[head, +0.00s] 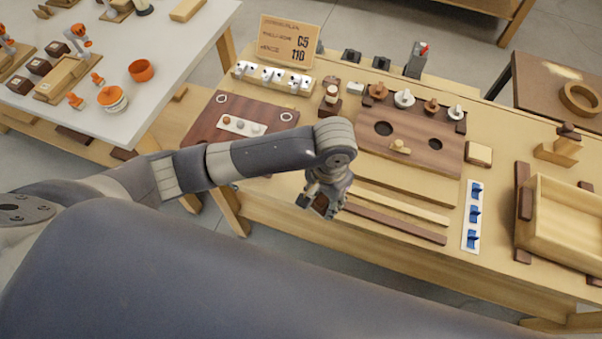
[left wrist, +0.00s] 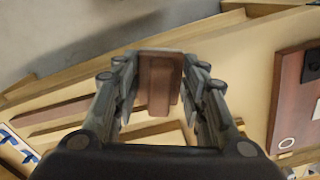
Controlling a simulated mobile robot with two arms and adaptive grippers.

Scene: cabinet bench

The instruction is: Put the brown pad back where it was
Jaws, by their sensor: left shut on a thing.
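My left gripper (head: 316,202) is shut on the brown pad (left wrist: 160,82). In the left wrist view the pad is a flat reddish-brown block held between the two fingers (left wrist: 160,88). In the head view only a small part of the brown pad (head: 321,204) shows between the fingers. The gripper hangs close to the bench's front edge, left of the long strips. The wrist and fingers cover part of the bench there. My right gripper is in neither view.
A dark board with two holes (head: 408,137) stands behind the strips (head: 395,222). A reddish-brown board (head: 205,118) with a white strip lies left. A light-topped block (head: 478,153), blue clips (head: 475,190) and a wooden tray (head: 558,225) are to the right.

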